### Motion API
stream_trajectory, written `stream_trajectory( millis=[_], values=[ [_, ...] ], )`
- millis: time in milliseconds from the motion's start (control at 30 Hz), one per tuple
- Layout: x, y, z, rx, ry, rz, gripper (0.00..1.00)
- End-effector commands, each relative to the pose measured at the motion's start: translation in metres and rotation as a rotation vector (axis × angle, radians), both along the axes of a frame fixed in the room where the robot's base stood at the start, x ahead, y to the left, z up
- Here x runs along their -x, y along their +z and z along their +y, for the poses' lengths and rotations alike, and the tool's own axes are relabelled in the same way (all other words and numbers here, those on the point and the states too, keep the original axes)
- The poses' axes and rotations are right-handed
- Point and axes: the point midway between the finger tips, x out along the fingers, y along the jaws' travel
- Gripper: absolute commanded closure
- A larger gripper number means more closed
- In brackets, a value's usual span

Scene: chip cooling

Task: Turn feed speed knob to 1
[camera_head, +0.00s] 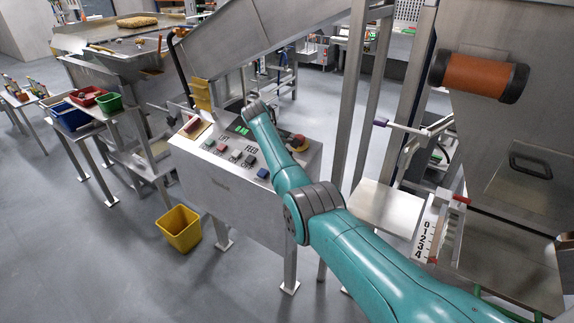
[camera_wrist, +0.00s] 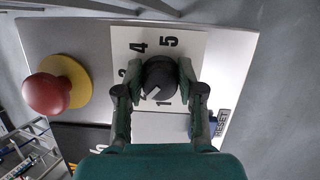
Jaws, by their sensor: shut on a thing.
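The feed speed knob (camera_wrist: 159,77) is a black round knob on a white plate (camera_wrist: 120,40) marked with numbers. In the wrist view, 4 and 5 show above it and 1 below it; the numbers at its left are partly covered. The knob's white pointer line slants to the lower left, near the 1 and left of it. My gripper (camera_wrist: 160,82) is shut on the knob, one finger on each side. In the head view my arm reaches over the grey control box (camera_head: 225,190) and hides the knob and the fingers.
A red emergency button (camera_wrist: 47,93) on a yellow ring stands beside the plate; it also shows in the head view (camera_head: 299,141). A blue button by a RESET label (camera_wrist: 228,124) is close to my right-side finger. A yellow bin (camera_head: 180,229) stands on the floor.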

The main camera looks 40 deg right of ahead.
Motion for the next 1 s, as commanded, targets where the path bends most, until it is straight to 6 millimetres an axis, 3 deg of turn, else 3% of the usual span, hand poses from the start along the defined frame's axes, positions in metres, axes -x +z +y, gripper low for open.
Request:
stream_trajectory(
  millis=[600,1000],
  values=[
    [-0.0009,-0.0006,-0.0003,0.057,0.546,0.157,0.97],
    [-0.002,0.0002,-0.0006,0.08,0.777,0.223,0.97]
  ],
)
